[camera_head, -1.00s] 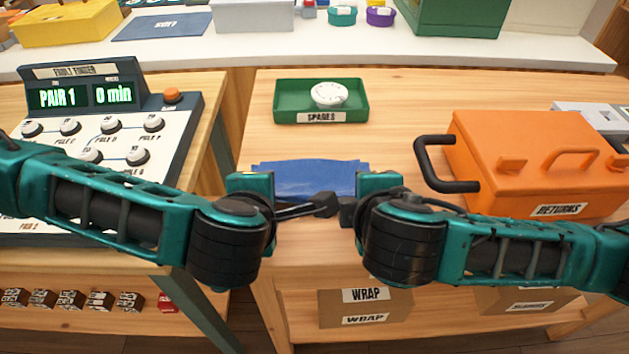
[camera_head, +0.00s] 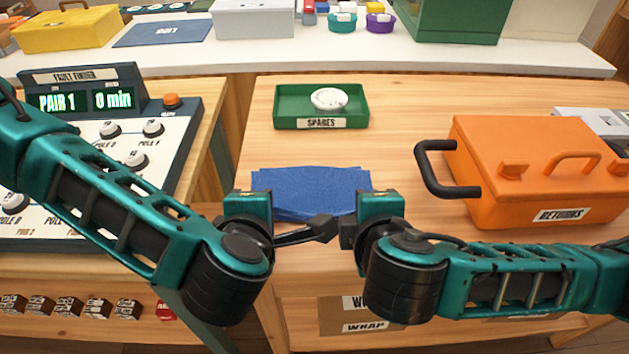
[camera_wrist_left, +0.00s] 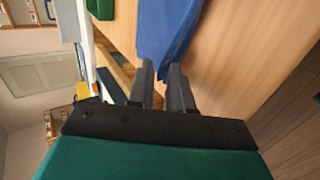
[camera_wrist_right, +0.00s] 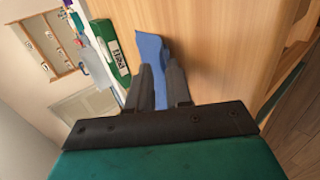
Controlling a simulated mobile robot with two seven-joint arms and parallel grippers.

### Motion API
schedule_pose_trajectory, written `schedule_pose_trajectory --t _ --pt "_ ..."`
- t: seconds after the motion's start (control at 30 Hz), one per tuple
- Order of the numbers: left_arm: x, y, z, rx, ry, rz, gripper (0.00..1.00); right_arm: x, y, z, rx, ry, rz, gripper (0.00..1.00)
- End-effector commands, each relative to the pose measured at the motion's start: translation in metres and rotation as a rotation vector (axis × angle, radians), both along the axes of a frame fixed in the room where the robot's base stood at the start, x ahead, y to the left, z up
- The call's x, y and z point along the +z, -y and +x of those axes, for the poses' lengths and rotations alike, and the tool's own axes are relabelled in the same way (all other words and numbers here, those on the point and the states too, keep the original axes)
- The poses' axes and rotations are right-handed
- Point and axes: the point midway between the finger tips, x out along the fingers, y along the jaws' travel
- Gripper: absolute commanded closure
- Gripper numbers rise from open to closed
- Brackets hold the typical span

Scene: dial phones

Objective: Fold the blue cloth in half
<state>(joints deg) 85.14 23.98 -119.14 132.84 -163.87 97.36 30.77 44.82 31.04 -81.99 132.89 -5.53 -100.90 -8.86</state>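The blue cloth (camera_head: 312,190) lies on the wooden table in front of me in the head view. Its left and right edges look uneven, and its near edge sags slightly between my grippers. My left gripper (camera_head: 248,200) is at its near left corner. My right gripper (camera_head: 378,200) is at its near right corner. The cloth runs in between the fingers in the left wrist view (camera_wrist_left: 165,38) and in the right wrist view (camera_wrist_right: 152,50). Both grippers appear shut on it, though the fingertip contact is partly hidden.
A green spares tray (camera_head: 290,117) with a white dial stands beyond the cloth. An orange returns box (camera_head: 535,170) with a black handle (camera_head: 440,170) stands close to my right gripper. A fault-finder panel (camera_head: 178,135) is at the left. Bare table lies between cloth and tray.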

Motion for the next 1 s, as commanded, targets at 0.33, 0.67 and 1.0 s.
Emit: schedule_pose_trajectory --t 0.33,0.67,1.0 --pt "0.001 0.000 0.000 0.000 0.000 0.000 0.53 0.002 0.000 0.000 0.000 0.000 0.000 0.53" --pt "0.048 0.000 -0.008 -0.001 0.002 -0.002 0.53 0.048 -0.001 -0.008 0.002 0.003 0.005 0.53" --pt "0.078 0.000 -0.017 0.001 -0.001 0.001 0.53 0.082 -0.005 -0.016 0.021 0.011 0.007 0.53"
